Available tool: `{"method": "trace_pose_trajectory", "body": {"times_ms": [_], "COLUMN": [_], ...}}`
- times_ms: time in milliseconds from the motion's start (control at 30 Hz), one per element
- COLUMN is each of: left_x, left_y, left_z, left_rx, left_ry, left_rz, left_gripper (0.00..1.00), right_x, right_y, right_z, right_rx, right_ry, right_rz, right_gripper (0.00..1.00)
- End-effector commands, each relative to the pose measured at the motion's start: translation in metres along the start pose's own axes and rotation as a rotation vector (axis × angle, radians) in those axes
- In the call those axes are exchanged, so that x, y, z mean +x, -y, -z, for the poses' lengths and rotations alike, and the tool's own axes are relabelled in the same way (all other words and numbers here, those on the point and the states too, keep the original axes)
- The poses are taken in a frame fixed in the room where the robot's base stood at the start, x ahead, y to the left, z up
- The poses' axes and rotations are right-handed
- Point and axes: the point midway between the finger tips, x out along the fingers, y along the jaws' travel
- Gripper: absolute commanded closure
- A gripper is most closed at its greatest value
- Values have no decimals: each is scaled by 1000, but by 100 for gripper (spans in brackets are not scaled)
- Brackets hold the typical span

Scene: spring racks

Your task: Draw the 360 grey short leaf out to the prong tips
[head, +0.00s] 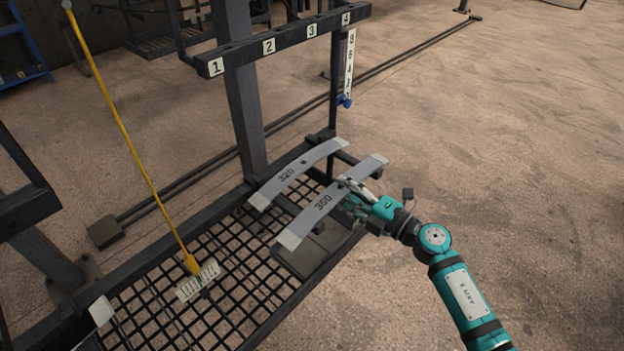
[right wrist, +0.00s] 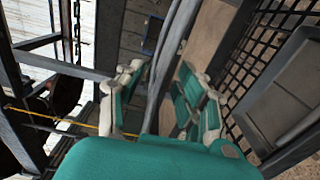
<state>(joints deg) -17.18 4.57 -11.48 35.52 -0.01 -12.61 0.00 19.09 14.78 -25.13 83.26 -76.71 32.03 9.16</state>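The 360 leaf (head: 318,208) is a grey, slightly curved strip with lighter ends, lying sloped on the rack's prongs over the mesh shelf. The grey 320 leaf (head: 289,176) lies beside it, to its left. My right gripper (head: 352,193) is at the right edge of the 360 leaf, near its middle. In the right wrist view, its fingers (right wrist: 160,82) stand apart on both sides of a grey strip (right wrist: 163,62), which appears to be the 360 leaf's edge. I see no clear grip on it. The prongs are mostly hidden under the leaves. My left gripper is out of view.
A dark rail with number plates (head: 268,46) crosses above the leaves. A rack post (head: 240,95) and a hanging scale strip (head: 349,65) stand behind. A yellow-handled tool (head: 130,140) leans at left over the mesh shelf (head: 215,268). Floor at right is clear.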

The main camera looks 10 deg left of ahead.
Motion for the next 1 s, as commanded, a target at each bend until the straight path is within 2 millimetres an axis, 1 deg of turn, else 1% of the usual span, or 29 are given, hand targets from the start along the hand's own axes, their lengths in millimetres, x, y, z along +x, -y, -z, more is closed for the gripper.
{"method": "trace_pose_trajectory", "body": {"times_ms": [100, 133, 233, 333, 467, 700, 833, 1000], "left_x": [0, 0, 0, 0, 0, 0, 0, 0], "left_y": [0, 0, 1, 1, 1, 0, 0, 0], "left_z": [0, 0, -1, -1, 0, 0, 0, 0], "left_rx": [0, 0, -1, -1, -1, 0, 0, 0], "left_ry": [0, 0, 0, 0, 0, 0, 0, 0], "left_rz": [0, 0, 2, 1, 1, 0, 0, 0], "left_gripper": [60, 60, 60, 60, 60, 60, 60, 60], "right_x": [0, -1, -3, -13, -37, -88, -107, -119], "right_y": [0, 4, 4, 4, 3, 2, 2, 1], "right_z": [0, 0, 0, 0, 0, 0, 0, 0], "right_rx": [0, 1, 1, -1, -1, 1, 0, 0], "right_ry": [0, 0, 0, 1, 0, 1, 0, 0], "right_rz": [1, 8, 7, 6, 7, 5, 4, 1], "right_gripper": [64, 64, 64, 64, 64, 64, 64, 64]}}
